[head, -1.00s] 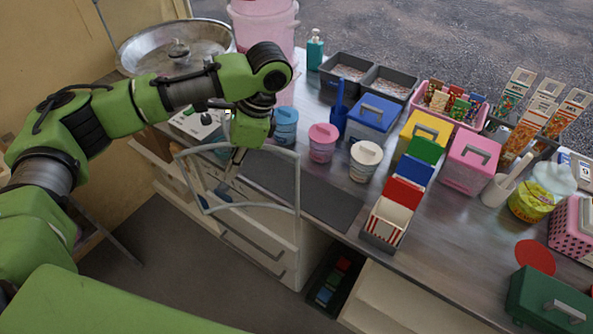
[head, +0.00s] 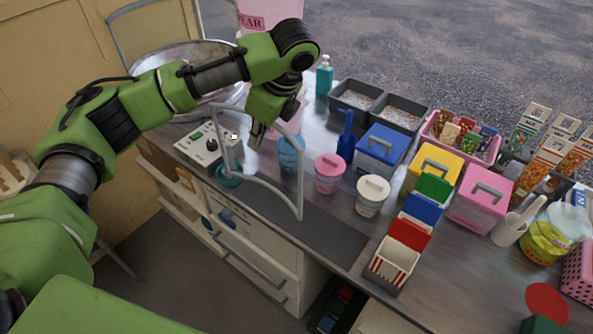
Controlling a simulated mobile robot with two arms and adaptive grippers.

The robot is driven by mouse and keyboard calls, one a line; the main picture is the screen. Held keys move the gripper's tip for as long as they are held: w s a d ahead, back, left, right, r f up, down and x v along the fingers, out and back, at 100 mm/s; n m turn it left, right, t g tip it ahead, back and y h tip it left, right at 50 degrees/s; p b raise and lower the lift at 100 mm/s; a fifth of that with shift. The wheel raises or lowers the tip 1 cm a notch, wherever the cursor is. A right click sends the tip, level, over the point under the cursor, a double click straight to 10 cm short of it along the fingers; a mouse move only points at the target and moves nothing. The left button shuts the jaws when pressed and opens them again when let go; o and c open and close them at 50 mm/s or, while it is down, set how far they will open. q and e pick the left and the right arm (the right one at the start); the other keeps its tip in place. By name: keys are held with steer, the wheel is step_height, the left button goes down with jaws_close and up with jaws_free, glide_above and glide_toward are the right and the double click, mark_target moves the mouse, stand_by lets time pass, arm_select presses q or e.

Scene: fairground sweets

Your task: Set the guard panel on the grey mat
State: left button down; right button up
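The guard panel is a see-through sheet in a grey frame (head: 299,185). It hangs upright, slightly tilted, under my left gripper (head: 256,137), which is shut on its top edge. The dark grey mat (head: 325,238) lies along the front of the metal counter. The panel's lower edge shows in front of the mat's left part; I cannot tell whether it touches. The fingertips are partly hidden at the frame. My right gripper is not in view.
A control box (head: 200,147) and a steel bowl (head: 160,62) are at the left. A blue tub (head: 291,155), a pink tub (head: 329,174) and a white tub (head: 371,196) stand behind the mat. A carton rack (head: 393,262) is at its right end.

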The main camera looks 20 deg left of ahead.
arm_select(q)
steer(key=w+d+f+p, duration=0.3)
steer(key=w+d+f, duration=0.1)
steer(key=d+f, duration=0.4)
steer(key=shift+f, duration=1.4)
steer(key=shift+d, duration=0.1)
steer(key=c, duration=2.3)
jaws_free()
steer(key=shift+s+f, duration=0.1)
steer(key=b+v, duration=0.2)
steer(key=v, duration=1)
